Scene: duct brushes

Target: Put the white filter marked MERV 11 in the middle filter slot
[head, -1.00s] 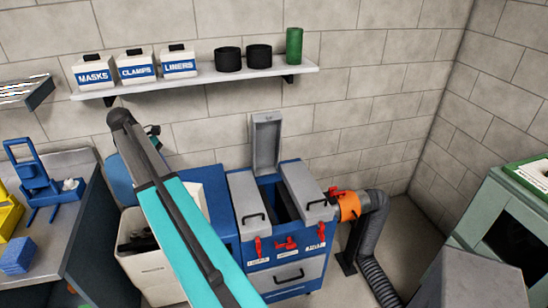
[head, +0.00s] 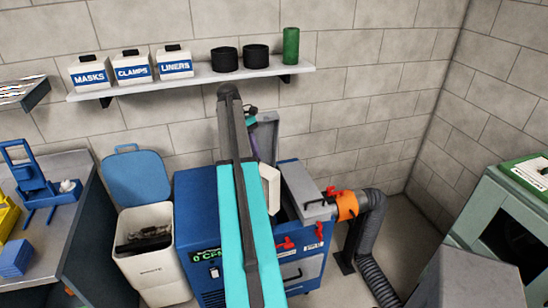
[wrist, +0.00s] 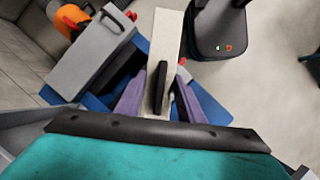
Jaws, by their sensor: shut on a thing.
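A white filter (head: 270,188) shows beside my arm in the head view, over the blue duct machine (head: 205,240). In the wrist view, the white filter (wrist: 164,40) has a black handle (wrist: 160,90), and my gripper (wrist: 158,95) is shut on it with purple fingers on both sides. Its marking cannot be read. The middle slot's grey lid (head: 265,132) stands open. The dark middle slot (head: 284,207) is partly hidden by the filter and arm. The right slot's grey lid (head: 306,190) is closed. The left lid is hidden behind my arm.
An orange collar (head: 346,205) and grey hose (head: 372,250) stand at the machine's right. A white bin (head: 150,265) with a raised blue lid is at its left. A wall shelf (head: 200,80) holds boxes and canisters behind. Red latches (head: 285,243) are on the machine's front.

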